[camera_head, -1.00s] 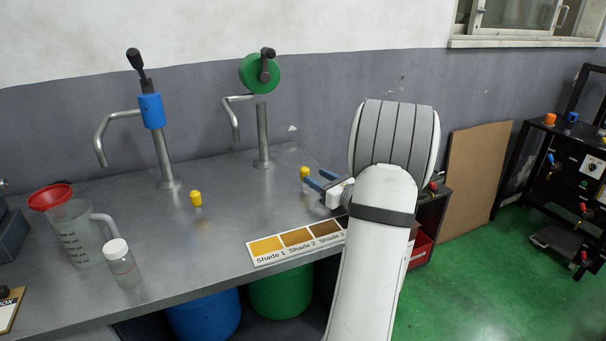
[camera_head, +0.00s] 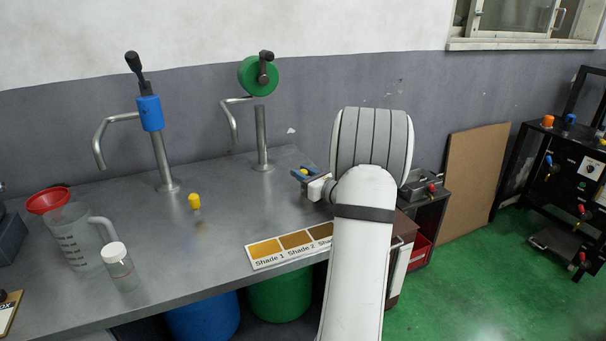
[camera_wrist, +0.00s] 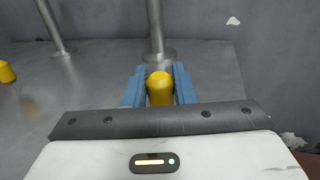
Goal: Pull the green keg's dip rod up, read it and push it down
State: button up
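The green keg (camera_head: 280,298) stands under the bench, its top hidden by the bench. A yellow knob (camera_wrist: 160,88), seemingly the top of its dip rod, is between the blue fingers of my gripper (camera_wrist: 160,80) in the wrist view. The fingers sit close against both sides of it, so my gripper looks shut on it. In the head view my gripper (camera_head: 303,173) is low over the bench's right end and mostly hides the knob. No rod length or marks show below the knob.
A second yellow knob (camera_head: 194,201) stands above the blue keg (camera_head: 203,318). The blue-collared pump (camera_head: 151,112) and green-wheeled pump (camera_head: 258,76) rise behind. A shade card (camera_head: 282,247) lies at the bench's front edge. A jug (camera_head: 75,238) and bottle (camera_head: 117,262) stand left.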

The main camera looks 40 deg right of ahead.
grip_shut()
jog(key=shift+r, duration=0.1)
notch_tip(320, 180, up, 24)
jog(key=p, duration=1.1)
jog(key=shift+f, duration=0.25)
jog(key=o, duration=0.5)
grip_release()
jog(key=shift+o, duration=0.2)
jog(key=shift+f, duration=0.1)
jog(key=s+b, duration=0.1)
jog(key=s, duration=0.6)
jog(key=shift+s+d, duration=0.3)
jog(key=shift+s, duration=0.1)
